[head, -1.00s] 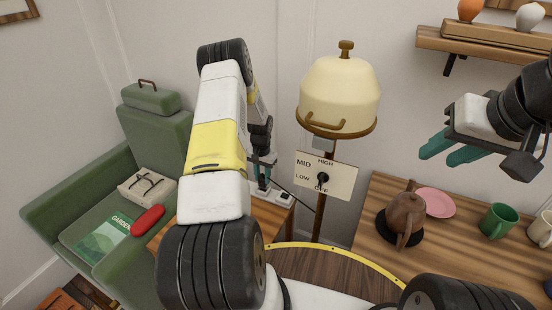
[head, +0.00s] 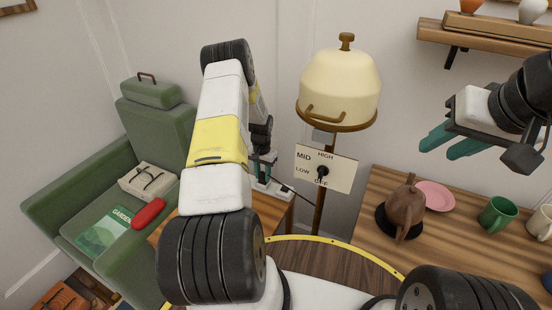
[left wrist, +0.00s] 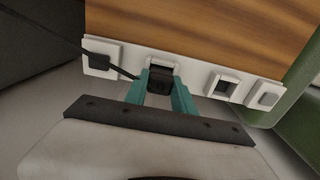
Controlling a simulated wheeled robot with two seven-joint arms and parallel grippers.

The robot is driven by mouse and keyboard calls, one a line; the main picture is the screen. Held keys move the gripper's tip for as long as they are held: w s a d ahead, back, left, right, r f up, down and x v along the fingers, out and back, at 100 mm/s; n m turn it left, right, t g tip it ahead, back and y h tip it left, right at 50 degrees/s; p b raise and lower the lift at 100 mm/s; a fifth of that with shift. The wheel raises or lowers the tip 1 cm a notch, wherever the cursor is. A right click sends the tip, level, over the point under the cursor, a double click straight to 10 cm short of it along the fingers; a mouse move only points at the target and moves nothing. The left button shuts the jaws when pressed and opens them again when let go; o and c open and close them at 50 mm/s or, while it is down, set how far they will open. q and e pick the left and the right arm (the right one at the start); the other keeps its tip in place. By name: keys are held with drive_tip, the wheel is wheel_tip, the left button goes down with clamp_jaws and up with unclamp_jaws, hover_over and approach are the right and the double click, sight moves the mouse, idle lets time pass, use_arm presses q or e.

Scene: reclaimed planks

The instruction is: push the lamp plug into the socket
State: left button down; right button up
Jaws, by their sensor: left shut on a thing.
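The black lamp plug (left wrist: 160,84) is between the teal fingers of my left gripper (left wrist: 160,96) in the left wrist view. The gripper is shut on it. The plug is at a socket opening (left wrist: 163,66) in the white socket strip (left wrist: 194,78); how deep it sits is hidden. Its dark cord (left wrist: 118,70) runs off to the left. In the head view my left gripper (head: 263,172) is at the strip (head: 273,189), mostly behind my arm. The lamp (head: 339,88) has a cream shade and a dial panel (head: 325,169). My right gripper (head: 452,146) is open and empty, above the table.
The strip runs along the edge of a small wooden table (head: 268,210). Another square opening (left wrist: 223,85) and a white switch (left wrist: 267,97) lie to the right. A green armchair (head: 150,130) stands left. A teapot (head: 404,205), pink plate (head: 436,195) and mugs stand on the right table.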

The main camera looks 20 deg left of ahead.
use_arm(q)
drive_tip(key=shift+f, duration=0.55)
drive_tip(key=c, duration=1)
unclamp_jaws()
drive_tip(key=shift+o, duration=0.2)
